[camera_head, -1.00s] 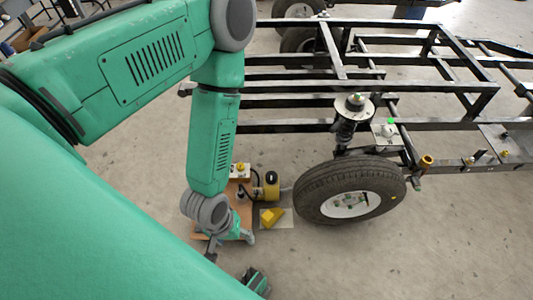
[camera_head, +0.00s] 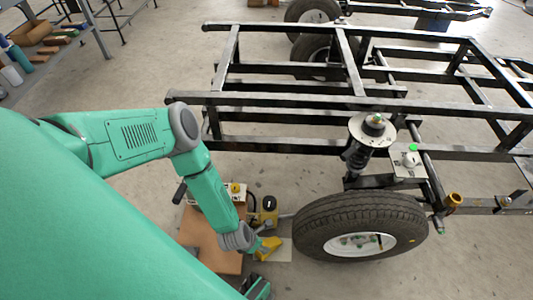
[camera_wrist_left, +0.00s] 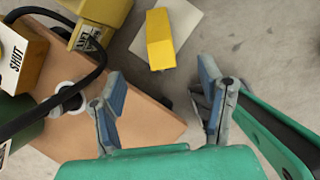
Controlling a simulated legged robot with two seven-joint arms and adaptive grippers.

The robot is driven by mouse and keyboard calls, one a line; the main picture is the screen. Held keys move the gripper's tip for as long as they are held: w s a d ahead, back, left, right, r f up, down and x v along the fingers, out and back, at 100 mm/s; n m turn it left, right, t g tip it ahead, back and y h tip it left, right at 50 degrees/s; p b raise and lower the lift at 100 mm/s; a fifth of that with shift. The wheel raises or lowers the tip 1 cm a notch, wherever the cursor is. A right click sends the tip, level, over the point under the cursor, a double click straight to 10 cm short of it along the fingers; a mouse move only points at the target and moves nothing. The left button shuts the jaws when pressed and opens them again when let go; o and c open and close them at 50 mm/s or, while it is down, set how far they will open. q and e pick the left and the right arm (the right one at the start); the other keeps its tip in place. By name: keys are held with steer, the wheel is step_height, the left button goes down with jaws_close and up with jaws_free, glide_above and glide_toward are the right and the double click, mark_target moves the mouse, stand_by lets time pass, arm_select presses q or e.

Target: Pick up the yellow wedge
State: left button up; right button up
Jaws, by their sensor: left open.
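The yellow wedge (camera_head: 268,246) lies on a pale sheet (camera_head: 284,252) on the floor, just left of the front wheel. In the left wrist view the wedge (camera_wrist_left: 160,40) is upper centre, beyond the fingertips. My left gripper (camera_wrist_left: 163,78) is open and empty, with its two fingers spread either side of the line to the wedge. In the head view my left gripper (camera_head: 252,246) is at the wedge's left side and partly covers it. I cannot tell from there whether they touch.
A brown board (camera_head: 205,240) lies under and left of my left forearm. A yellow pump unit (camera_head: 267,213) with a black hose stands behind the wedge. The tyre (camera_head: 312,232) and black frame (camera_head: 280,145) are close on the right. Concrete floor is bare in front of the wedge.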

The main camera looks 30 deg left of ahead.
mark_target(267, 243)
arm_select(q)
steer(key=b+x, duration=0.3)
steer(key=x, duration=0.3)
steer(key=shift+w+d+f, duration=0.1)
steer(key=shift+d+f, duration=0.1)
steer(key=shift+f, duration=0.2)
steer(key=b+x, duration=0.3)
steer(key=x, duration=0.1)
steer(key=shift+a+f, duration=0.2)
steer(key=shift+a, duration=0.2)
steer(key=shift+w+f, duration=0.2)
steer(key=shift+f, duration=0.3)
steer(key=shift+d+r, duration=0.1)
jaws_close()
